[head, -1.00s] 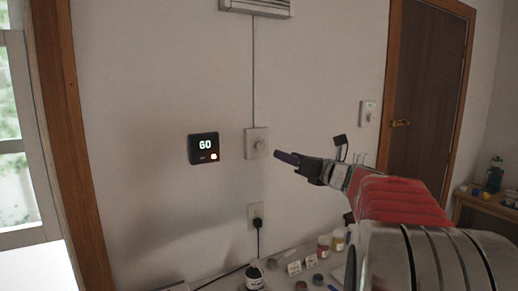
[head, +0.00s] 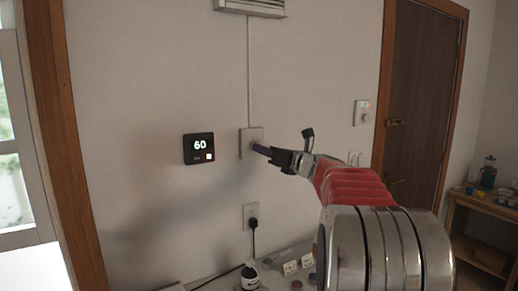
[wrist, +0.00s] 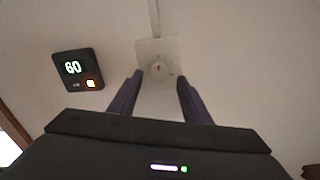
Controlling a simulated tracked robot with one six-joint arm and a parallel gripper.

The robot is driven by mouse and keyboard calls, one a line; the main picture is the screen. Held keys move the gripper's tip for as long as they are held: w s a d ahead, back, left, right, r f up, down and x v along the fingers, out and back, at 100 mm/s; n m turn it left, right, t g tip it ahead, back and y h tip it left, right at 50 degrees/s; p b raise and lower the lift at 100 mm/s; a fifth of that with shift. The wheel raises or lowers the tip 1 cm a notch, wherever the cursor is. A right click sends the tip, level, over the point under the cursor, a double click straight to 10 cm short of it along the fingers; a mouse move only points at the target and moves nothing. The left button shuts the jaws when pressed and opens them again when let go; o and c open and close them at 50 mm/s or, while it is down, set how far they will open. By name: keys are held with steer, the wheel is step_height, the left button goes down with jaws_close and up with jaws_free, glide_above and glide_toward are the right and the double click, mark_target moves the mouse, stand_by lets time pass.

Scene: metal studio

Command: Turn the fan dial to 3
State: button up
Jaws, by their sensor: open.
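The fan dial (wrist: 159,69) is a round pale knob with a small red mark near its top, on a square white wall plate (wrist: 172,45). In the head view the plate (head: 246,135) is partly covered by my gripper, which hides the dial. My gripper (wrist: 158,92) is open, with its two dark fingers one on each side below the dial in the wrist view. In the head view my gripper (head: 257,149) reaches the front of the plate. I cannot tell whether the fingers touch the dial. The numbers around the dial are too small to read.
A black display (head: 199,148) reading 60 hangs left of the plate. A vent (head: 252,7) is above, with a cable down to the plate. An outlet with a black plug (head: 252,219) is below. Small jars and cards (head: 290,267) stand on the counter. A switch (head: 362,113) is at right.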

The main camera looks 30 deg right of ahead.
steer(key=shift+w, duration=2.35)
